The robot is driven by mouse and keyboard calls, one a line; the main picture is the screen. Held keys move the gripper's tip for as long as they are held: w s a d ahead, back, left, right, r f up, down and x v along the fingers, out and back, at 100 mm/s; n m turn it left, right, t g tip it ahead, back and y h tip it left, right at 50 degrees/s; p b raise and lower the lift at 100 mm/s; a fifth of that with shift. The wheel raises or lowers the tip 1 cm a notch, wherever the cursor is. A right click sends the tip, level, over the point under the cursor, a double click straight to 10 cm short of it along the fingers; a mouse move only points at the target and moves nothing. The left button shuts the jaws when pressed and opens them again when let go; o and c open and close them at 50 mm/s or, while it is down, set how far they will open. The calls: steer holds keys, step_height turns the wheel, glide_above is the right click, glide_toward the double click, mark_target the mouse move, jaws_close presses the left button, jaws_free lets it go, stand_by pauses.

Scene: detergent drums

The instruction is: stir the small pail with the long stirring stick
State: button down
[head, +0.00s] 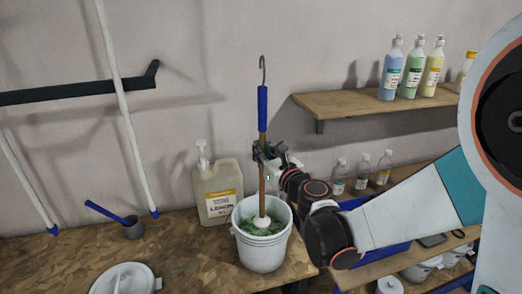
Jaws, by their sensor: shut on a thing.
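The long stirring stick (262,190) is upright, with a hook at its top, a blue grip sleeve, a brown shaft and a pale round lower end. My gripper (264,153) is shut on its shaft just below the blue sleeve. The small pail (262,252) is white and stands on the wooden worktop near its right end. Green contents (268,228) show inside the pail. The stick's pale end is inside the pail's mouth, at the green contents; how deep it reaches is hidden.
A lemon detergent jug (218,190) with a pump stands behind the pail, to the left. A wall shelf (370,102) holds several bottles at right.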

mark_target(263, 189)
steer(key=shift+f+b, duration=5.35)
steer(key=shift+f, duration=1.05)
steer(key=shift+a, duration=0.1)
